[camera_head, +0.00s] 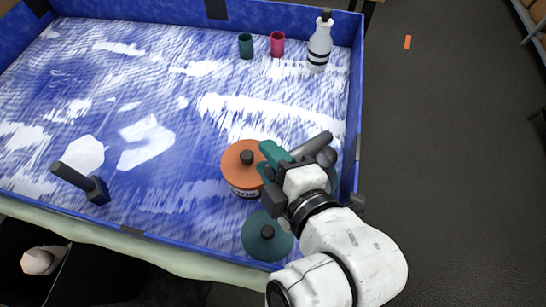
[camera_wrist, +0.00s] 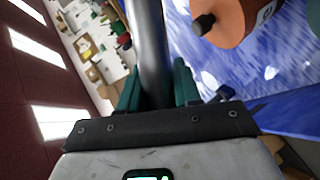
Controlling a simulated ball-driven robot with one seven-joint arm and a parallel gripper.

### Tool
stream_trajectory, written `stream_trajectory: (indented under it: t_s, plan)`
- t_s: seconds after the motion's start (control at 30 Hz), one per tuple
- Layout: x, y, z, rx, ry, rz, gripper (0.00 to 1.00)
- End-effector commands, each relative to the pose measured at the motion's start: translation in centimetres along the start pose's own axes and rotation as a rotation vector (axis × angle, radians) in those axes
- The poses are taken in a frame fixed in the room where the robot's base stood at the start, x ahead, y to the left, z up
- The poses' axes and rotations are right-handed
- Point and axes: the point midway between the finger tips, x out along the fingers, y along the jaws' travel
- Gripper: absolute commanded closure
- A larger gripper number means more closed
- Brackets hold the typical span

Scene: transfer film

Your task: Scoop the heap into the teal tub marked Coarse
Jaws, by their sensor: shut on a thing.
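My gripper (camera_head: 275,158), with teal fingers, is over the right part of the blue-walled table. It is shut on a grey rod-like handle (camera_wrist: 152,40), which rises between the fingers in the wrist view. The far end of the held tool is not clear. A teal lidded tub (camera_head: 266,238) with a black knob stands near the front edge, below my gripper in the picture; its marking is hidden. An orange lidded tub (camera_head: 238,172) with a partly visible label stands just left of my gripper; its lid also shows in the wrist view (camera_wrist: 228,22). I cannot identify the heap surely.
A black-handled tool (camera_head: 95,188) stands at the front left. Flat white patches (camera_head: 146,142) lie nearby. A white bottle (camera_head: 319,45), a pink cup (camera_head: 277,44) and a teal cup (camera_head: 246,46) stand at the back. A pale conical thing (camera_head: 40,260) sits beyond the front edge.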

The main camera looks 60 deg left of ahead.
Motion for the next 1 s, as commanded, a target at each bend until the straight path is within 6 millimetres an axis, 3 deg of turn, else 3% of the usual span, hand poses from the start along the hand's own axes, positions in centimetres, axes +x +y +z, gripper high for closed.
stream_trajectory:
  t_s: [1.0]
  plan:
    - [0.5, -2.5, -0.7, -0.138, -0.038, 0.058, 1.00]
